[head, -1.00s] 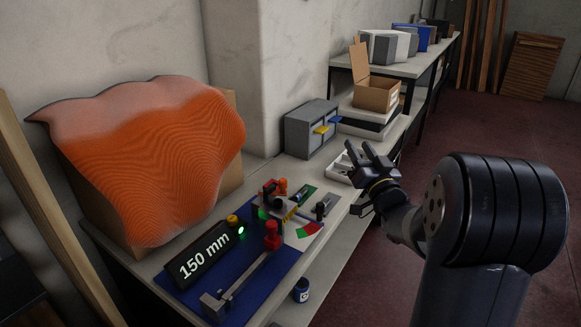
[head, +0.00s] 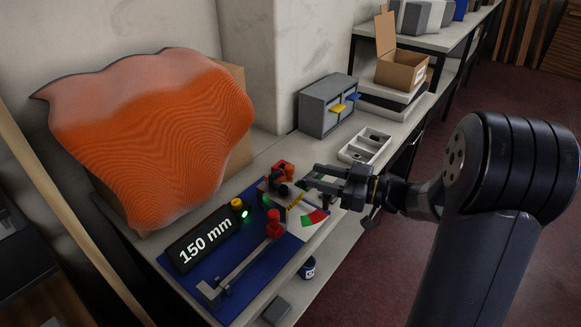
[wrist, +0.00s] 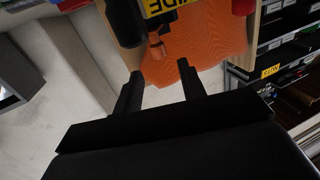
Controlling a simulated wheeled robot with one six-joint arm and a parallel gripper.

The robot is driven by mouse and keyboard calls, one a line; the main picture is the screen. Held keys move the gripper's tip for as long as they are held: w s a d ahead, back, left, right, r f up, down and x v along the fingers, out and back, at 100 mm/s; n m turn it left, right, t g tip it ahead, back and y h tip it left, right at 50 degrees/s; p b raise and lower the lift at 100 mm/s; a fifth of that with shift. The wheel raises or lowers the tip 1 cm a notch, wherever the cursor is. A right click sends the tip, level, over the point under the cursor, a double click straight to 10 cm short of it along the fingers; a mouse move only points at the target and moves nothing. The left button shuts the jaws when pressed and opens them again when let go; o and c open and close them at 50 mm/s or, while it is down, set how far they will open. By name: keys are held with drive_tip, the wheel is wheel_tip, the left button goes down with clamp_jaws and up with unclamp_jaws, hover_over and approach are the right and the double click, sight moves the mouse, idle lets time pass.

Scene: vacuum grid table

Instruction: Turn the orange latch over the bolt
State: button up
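A small orange-red part, which looks like the orange latch (head: 284,168), stands at the far end of the blue board (head: 240,296). In the wrist view an orange piece (wrist: 157,46) shows beyond the fingertips, beside a dark cylinder (wrist: 125,22) and a yellow label. I cannot tell for sure which dark part is the bolt, nor whether the latch lies over it. My gripper (head: 309,178) reaches in from the right, close to this far end. In the wrist view my gripper (wrist: 160,76) has its two fingers apart, with nothing between them.
A "150 mm" display (head: 205,246) and a red-knobbed lever (head: 273,224) stand on the board. A red-green gauge card (head: 312,222) lies just below my gripper. A white tray (head: 365,146) and a grey cabinet (head: 328,105) stand behind. The orange wavy panel (head: 150,130) leans at left.

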sight(289, 166)
drive_tip(key=x, duration=0.8)
drive_tip(key=shift+b, duration=0.4)
clamp_jaws()
